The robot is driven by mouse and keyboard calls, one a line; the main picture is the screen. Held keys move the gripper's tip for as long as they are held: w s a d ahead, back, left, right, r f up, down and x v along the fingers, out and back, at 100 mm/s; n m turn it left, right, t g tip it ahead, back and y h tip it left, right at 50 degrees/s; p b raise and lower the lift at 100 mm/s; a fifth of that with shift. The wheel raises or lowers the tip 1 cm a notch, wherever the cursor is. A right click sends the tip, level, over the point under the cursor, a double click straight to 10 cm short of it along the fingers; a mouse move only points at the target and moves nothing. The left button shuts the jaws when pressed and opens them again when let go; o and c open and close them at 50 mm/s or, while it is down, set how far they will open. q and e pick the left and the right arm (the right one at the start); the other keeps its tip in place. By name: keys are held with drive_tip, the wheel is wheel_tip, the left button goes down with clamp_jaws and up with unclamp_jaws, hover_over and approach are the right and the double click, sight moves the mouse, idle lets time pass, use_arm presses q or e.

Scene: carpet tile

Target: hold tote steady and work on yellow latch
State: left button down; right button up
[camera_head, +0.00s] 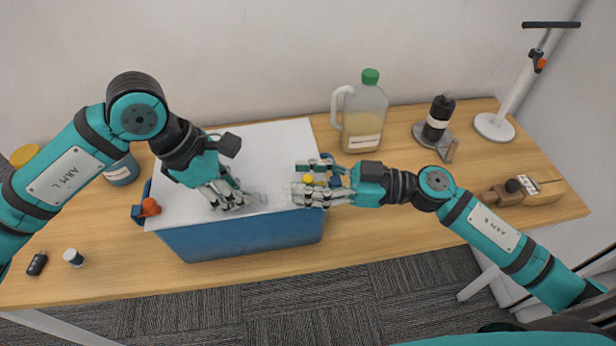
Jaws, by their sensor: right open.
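The blue tote (240,238) with a flat white top (255,155) sits at the middle of the table. A small yellow latch (307,180) shows near its right edge, among the fingers of my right gripper (308,189). My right gripper is open at that edge; its fingers partly hide the latch, and I cannot tell whether they touch it. My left gripper (230,197) is over the front part of the white top, fingers pointing down at it. Its grip is unclear, and so is contact. An orange latch (150,207) is on the tote's left end.
A jug with a green cap (362,115) stands behind the tote's right end. A black bottle (437,118) and a wooden-handled tool (510,191) are further right. A small dark item (37,263) and white-capped vial (73,257) lie front left. The front right tabletop is mostly clear.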

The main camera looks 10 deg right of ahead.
drive_tip(key=c, duration=0.9)
clamp_jaws()
